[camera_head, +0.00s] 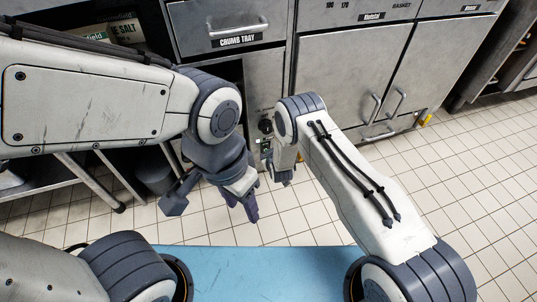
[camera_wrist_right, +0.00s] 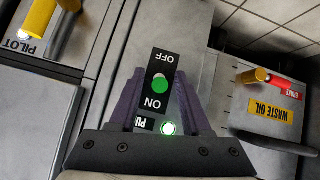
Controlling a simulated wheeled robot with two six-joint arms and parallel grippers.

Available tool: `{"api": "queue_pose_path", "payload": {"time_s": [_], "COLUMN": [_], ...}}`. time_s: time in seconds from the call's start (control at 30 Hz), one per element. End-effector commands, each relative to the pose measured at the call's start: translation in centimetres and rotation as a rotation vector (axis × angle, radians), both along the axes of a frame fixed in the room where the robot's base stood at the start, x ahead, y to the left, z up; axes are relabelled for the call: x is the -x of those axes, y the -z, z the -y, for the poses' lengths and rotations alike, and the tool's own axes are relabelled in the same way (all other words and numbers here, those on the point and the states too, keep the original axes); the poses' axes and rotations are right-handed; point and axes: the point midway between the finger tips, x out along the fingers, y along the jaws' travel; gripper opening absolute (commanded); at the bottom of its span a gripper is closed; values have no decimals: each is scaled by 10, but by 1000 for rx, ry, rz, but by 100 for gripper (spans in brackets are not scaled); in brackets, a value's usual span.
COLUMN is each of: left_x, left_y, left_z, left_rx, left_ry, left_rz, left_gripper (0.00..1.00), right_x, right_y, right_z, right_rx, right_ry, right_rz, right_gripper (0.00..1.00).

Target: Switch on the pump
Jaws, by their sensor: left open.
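In the right wrist view, upside down, a black switch plate (camera_wrist_right: 152,102) marked OFF and ON carries a green-tipped toggle (camera_wrist_right: 160,85). Its green tip lies toward the ON side. My left gripper (camera_head: 245,202) is open and empty, pointing downward.
The crumb tray drawer (camera_head: 236,35) is above the left arm. Closed cabinet doors (camera_head: 421,75) stand at right. The wrist view shows a yellow pilot handle (camera_wrist_right: 38,17) and a waste oil label (camera_wrist_right: 273,116). A blue surface (camera_head: 260,273) lies in front; tiled floor at right is clear.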

Motion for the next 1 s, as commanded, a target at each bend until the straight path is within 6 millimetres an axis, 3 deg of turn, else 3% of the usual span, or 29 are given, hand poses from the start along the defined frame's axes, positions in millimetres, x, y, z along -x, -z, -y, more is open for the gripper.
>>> {"api": "queue_pose_path", "payload": {"time_s": [0.23, 0.7, 1.0], "left_x": [0, 0, 0], "left_y": [-6, -53, -56], "left_z": [0, 0, 0], "left_rx": [0, 0, 0], "left_ry": [0, 0, 0], "left_rz": [0, 0, 0], "left_gripper": [50, 50, 50], "right_x": [4, 68, 80], "right_y": [-7, -60, -66], "right_z": [1, 16, 19], "right_rx": [0, 0, 0], "right_ry": [0, -1, 0], "right_rz": [1, -1, 0], "right_gripper": [48, 48, 48]}}
